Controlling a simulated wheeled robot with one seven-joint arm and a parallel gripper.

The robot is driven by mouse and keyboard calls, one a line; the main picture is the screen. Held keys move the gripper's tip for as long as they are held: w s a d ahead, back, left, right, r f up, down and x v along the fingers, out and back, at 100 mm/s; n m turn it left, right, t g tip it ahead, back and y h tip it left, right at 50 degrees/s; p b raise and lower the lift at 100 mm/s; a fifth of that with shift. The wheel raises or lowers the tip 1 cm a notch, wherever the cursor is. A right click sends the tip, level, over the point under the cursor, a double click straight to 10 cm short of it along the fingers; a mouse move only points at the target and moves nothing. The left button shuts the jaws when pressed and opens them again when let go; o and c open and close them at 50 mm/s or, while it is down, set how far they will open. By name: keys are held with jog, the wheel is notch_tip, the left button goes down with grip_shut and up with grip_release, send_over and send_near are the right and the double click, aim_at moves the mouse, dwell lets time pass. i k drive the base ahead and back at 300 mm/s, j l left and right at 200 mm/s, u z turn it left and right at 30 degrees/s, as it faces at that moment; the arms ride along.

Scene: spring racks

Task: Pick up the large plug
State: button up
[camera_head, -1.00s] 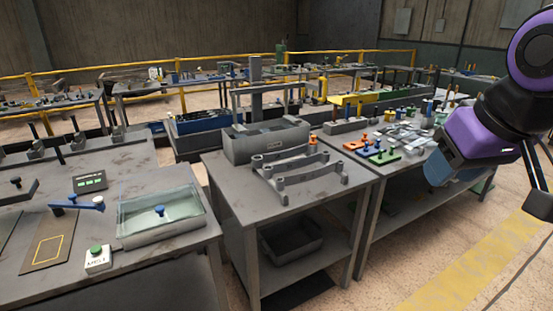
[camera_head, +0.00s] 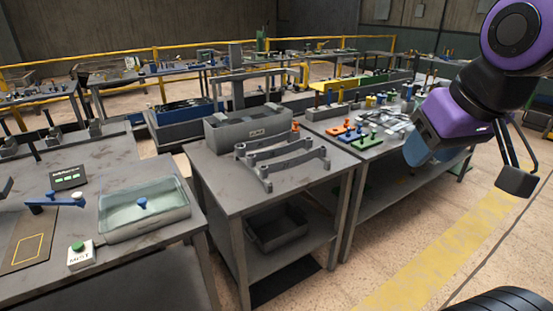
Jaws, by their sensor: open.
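Several small plug-like pieces show in camera_head, and I cannot tell which one is the large plug. On the right table stand an orange piece (camera_head: 346,131), a blue piece (camera_head: 351,137) and a green piece (camera_head: 369,142) with dark green knobs. A blue knob (camera_head: 141,203) shows in the clear tray (camera_head: 145,223) on the left table. My gripper (camera_head: 516,180) hangs at the right over the floor. It is open, partly seen, and apart from all the tables. I see nothing in it.
The middle table (camera_head: 225,180) holds a grey box (camera_head: 247,127) and grey racks (camera_head: 285,160). A button box (camera_head: 81,255) sits at the left table's front. Floor with a yellow stripe (camera_head: 440,240) is clear at the right. Yellow rails stand behind.

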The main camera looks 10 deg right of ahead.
aim_at(346, 124)
jog(key=i+l+z, duration=0.1)
jog(key=i+l, duration=0.35)
jog(key=i+l+z, duration=0.1)
jog(key=i+l, duration=0.3)
jog(key=i+l+z, duration=0.1)
jog(key=i+l, duration=0.25)
jog(key=i, duration=0.25)
jog(key=i+l+z, duration=0.1)
jog(key=i+l, duration=0.25)
jog(key=i, duration=0.15)
